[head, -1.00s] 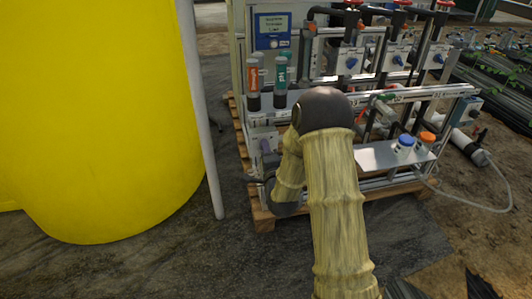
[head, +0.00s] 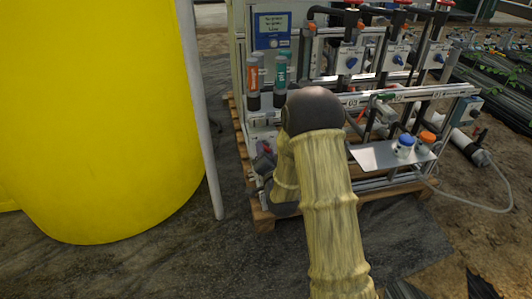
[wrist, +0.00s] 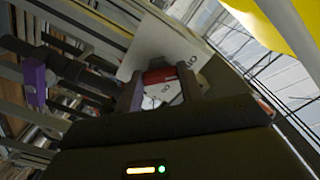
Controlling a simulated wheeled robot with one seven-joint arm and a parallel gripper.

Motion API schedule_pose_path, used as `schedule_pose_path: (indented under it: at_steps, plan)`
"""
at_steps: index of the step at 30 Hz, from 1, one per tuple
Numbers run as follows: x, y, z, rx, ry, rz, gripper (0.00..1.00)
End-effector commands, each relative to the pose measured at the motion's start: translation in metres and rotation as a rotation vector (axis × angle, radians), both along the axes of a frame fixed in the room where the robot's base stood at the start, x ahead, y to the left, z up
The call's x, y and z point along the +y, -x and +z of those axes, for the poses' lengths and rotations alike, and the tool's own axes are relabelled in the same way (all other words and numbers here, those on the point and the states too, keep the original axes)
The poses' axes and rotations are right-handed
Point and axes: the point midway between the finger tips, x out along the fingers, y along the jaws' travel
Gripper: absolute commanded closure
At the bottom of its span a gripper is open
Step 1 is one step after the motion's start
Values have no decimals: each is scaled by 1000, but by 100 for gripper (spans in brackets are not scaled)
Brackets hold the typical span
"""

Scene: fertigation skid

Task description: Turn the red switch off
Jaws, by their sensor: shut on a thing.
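The red switch (wrist: 158,76) shows in the wrist view as a small red part on a pale plate (wrist: 160,45), with white, dark-lettered surfaces around it. My gripper (wrist: 163,88) has one dark finger on each side of the switch and is shut on it. The fingers hide part of the switch, so its exact setting cannot be told. In the head view my gripper (head: 264,163) is at the lower left corner of the skid, left of my arm. The switch is too small or hidden there to make out clearly.
A large yellow tank (head: 95,120) and a thin grey pole (head: 200,115) stand to the left. A purple part (wrist: 35,82) is left of the fingers in the wrist view.

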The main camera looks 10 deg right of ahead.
Motion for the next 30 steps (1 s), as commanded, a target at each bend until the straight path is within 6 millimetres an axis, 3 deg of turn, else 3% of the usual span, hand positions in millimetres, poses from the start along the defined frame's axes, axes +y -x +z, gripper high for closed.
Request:
schedule_pose_path:
  at_steps: [12, 13, 16, 30]
  plan:
    - [2, -1, 2, -6, 12, 5, 85]
    - [2, -2, 2, -6, 12, 5, 60]
    - [2, -1, 2, -6, 12, 4, 40]
    - [-1, 4, 0, -2, 11, -1, 40]
